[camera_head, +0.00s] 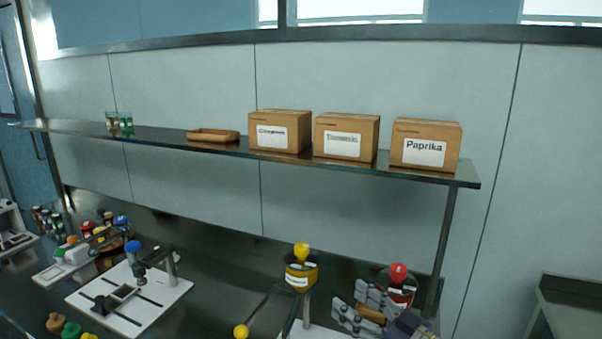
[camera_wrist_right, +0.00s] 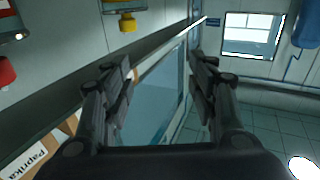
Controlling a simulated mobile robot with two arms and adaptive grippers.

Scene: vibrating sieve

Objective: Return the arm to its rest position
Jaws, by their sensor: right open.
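My right gripper (camera_head: 352,304) is at the lower right of the head view, in front of the container with the red knob (camera_head: 398,272). Its grey fingers are apart. In the right wrist view, the fingers (camera_wrist_right: 163,70) stand open with nothing between them, only a distant wall and floor behind. A small tan piece shows between or behind the fingers in the head view; I cannot tell what it belongs to. My left gripper is not in view.
A dark shelf (camera_head: 285,159) above the bench carries boxes, one labelled Paprika (camera_head: 424,147), and a wooden tray (camera_head: 213,135). A yellow-knobbed container (camera_head: 301,268) stands left of my right gripper. A white-based device (camera_head: 130,299) stands farther left.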

